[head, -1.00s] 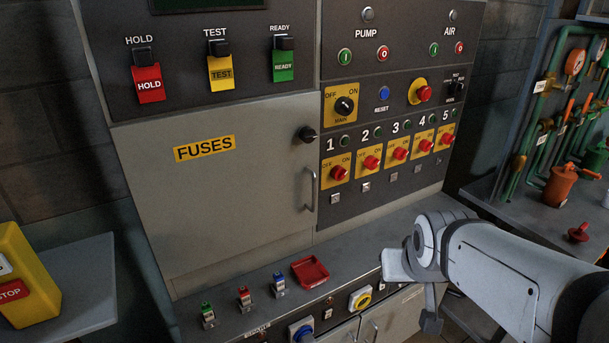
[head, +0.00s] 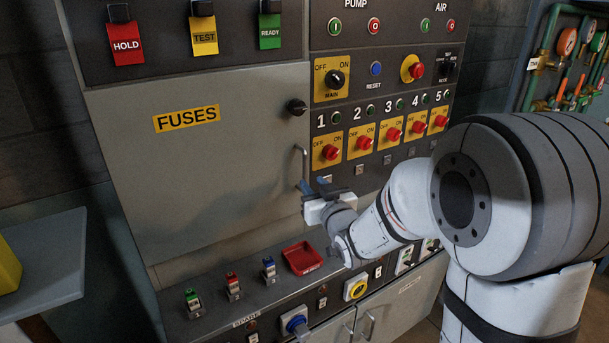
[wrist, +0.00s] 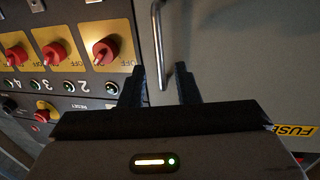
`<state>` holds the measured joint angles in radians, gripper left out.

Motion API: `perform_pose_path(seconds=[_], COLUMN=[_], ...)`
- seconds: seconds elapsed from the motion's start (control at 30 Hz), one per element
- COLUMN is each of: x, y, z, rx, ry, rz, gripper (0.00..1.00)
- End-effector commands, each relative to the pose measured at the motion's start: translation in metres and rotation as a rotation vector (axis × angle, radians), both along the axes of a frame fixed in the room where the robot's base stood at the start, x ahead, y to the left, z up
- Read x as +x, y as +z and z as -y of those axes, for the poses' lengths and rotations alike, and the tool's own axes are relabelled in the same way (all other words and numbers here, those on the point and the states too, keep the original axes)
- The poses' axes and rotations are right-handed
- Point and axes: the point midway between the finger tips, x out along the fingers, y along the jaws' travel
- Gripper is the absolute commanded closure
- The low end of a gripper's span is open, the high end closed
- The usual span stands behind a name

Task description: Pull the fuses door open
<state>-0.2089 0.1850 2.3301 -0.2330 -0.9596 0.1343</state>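The grey fuses door (head: 200,185) carries a yellow FUSES label and looks closed. Its vertical metal handle (head: 304,163) is near the door's right edge, with the lower end partly hidden by my gripper. My gripper (head: 318,188) is at the handle's lower part. In the wrist view, which is turned upside down, my gripper (wrist: 164,80) has its two dark fingers apart. The handle (wrist: 157,30) reaches down between them, and neither finger clearly touches it. The door (wrist: 235,50) fills the right side there.
A black knob (head: 297,106) sits on the door above the handle. Red rotary switches (head: 331,152) line the panel just right of the door. Below, a ledge holds a red tray (head: 302,258) and several small coloured switches (head: 233,285).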

Motion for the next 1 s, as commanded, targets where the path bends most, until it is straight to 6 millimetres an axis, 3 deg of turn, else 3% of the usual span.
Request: perform_pose_path(seconds=[0.4, 0.8, 1.0], x=[0.056, 0.064, 0.064], y=[0.001, 0.000, 0.000], z=[-0.024, -0.027, -0.027], rx=[-0.001, -0.001, -0.001], ry=[0.000, -0.001, -0.001], rz=[-0.003, -0.002, -0.002], gripper=[0.71, 0.71, 0.87])
